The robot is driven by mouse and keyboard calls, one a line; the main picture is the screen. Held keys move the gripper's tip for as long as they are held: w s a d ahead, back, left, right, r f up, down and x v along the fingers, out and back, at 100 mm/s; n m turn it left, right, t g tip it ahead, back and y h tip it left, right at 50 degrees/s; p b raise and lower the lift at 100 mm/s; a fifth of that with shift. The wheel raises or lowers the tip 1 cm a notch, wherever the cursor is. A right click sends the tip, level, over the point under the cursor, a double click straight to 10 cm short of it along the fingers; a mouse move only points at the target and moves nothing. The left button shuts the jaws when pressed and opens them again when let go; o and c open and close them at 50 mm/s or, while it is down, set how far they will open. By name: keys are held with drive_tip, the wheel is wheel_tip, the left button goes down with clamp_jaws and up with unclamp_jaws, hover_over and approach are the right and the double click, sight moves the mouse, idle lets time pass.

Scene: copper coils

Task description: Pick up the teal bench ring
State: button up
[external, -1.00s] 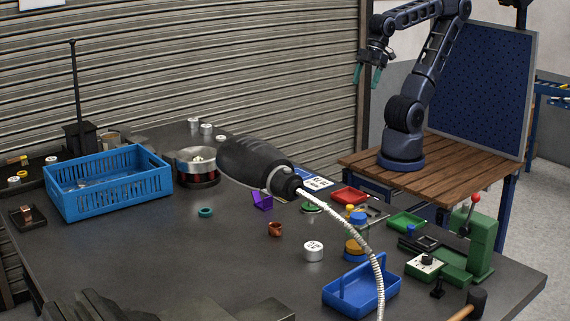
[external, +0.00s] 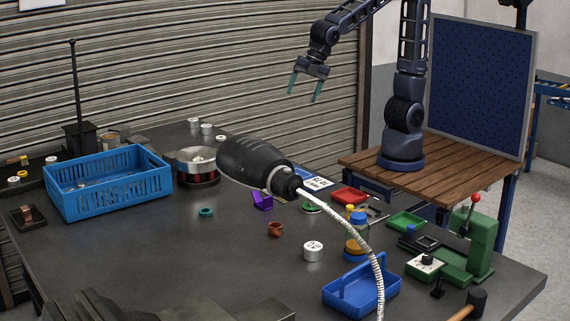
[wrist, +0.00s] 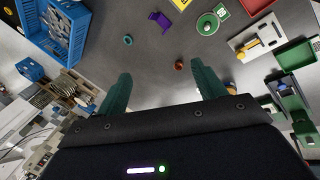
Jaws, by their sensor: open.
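The teal bench ring (external: 206,212) lies flat on the dark bench, left of the purple holder, with clear bench around it. It also shows in the wrist view (wrist: 128,40), above and between the fingers. My gripper (external: 303,94) is open and empty, with teal fingers pointing down. It is high above the back of the bench, up and to the right of the ring. In the wrist view my gripper's fingers (wrist: 161,88) stand wide apart with nothing between them.
A blue crate (external: 112,198) stands left of the ring. A purple holder (external: 263,202) and a copper ring (external: 275,229) lie to its right. A black hanging tool (external: 252,165) with a pale hose is over the bench. A blue tote (external: 362,300) stands at the front.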

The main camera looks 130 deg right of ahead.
drive_tip(key=w+d+f+n+h, duration=0.1)
drive_tip(key=w+d+f+n, duration=0.1)
drive_tip(key=w+f+n, duration=0.45)
drive_tip(key=w+d+f+n, duration=0.1)
drive_tip(key=w+d+f, duration=0.25)
drive_tip(key=w, duration=0.55)
drive_tip(key=w+d+f+n, duration=0.1)
drive_tip(key=w+f+n, duration=0.1)
drive_tip(key=w+f, duration=0.2)
drive_tip(key=w+d+f+n, duration=0.2)
drive_tip(key=w+f, duration=0.3)
drive_tip(key=f, duration=0.6)
drive_tip(key=w+d+f+n, duration=0.2)
drive_tip(key=w+f+n, duration=0.2)
drive_tip(key=f, duration=0.4)
drive_tip(key=shift+w+d+g, duration=0.1)
drive_tip(key=shift+w+g, duration=0.3)
drive_tip(key=shift+w, duration=0.3)
drive_tip(key=shift+w+d+x, duration=0.15)
drive_tip(key=shift+w+x, duration=0.05)
drive_tip(key=shift+x, duration=1.15)
drive_tip(key=shift+w+d+x, duration=0.1)
drive_tip(key=shift+w+x, duration=0.05)
drive_tip(key=shift+x, duration=1.2)
drive_tip(key=shift+r, duration=0.25)
drive_tip(key=shift+c, duration=0.4)
drive_tip(key=c, duration=1)
